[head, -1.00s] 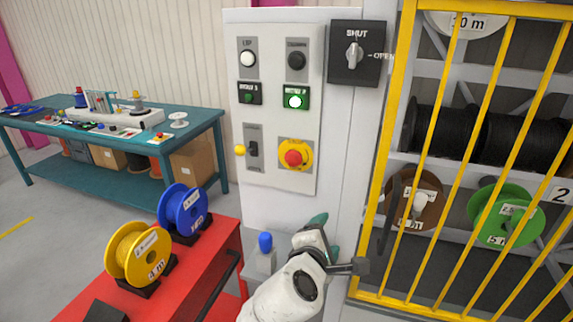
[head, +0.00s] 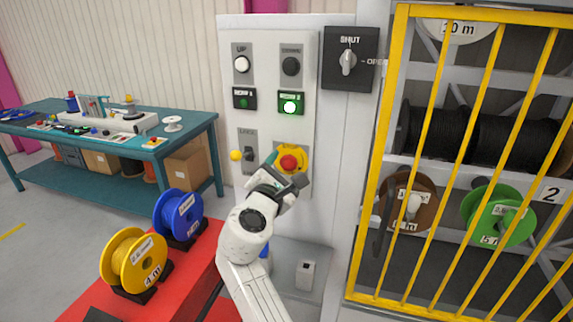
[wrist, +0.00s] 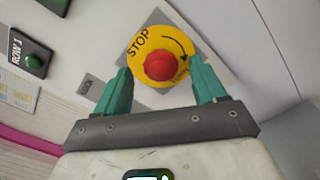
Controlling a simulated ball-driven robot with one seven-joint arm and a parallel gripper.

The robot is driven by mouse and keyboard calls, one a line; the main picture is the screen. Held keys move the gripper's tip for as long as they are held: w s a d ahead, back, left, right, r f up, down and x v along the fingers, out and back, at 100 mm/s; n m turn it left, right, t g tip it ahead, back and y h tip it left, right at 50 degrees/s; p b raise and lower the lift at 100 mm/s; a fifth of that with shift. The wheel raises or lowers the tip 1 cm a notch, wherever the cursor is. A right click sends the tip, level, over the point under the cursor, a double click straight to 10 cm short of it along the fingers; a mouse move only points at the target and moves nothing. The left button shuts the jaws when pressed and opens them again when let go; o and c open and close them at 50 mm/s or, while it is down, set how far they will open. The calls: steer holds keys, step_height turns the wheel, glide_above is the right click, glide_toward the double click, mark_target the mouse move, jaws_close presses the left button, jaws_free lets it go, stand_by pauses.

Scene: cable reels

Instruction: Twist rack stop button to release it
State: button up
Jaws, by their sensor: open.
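The rack stop button (head: 288,162) is a red mushroom head on a yellow round plate, low on the right of the white control panel. In the wrist view the red button (wrist: 161,65) sits on its yellow disc (wrist: 143,43), marked STOP with a curved arrow. My gripper (head: 287,172) is in front of the panel at the button. In the wrist view its two teal fingers (wrist: 162,85) are open, one on each side of the button's lower part, with gaps to the red head. I cannot tell how deep the fingertips reach. The gripper hides the plate's lower part in the head view.
A lever switch (head: 249,153) with a yellow ball is left of the button. Lit green and other buttons (head: 290,104) are above. A rotary SHUT/OPEN switch (head: 348,62) is at upper right. A yellow cage (head: 378,200) stands right; a red cart (head: 190,265) with reels is lower left.

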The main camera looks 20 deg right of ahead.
steer(key=shift+x, duration=0.8)
steer(key=shift+c, duration=0.2)
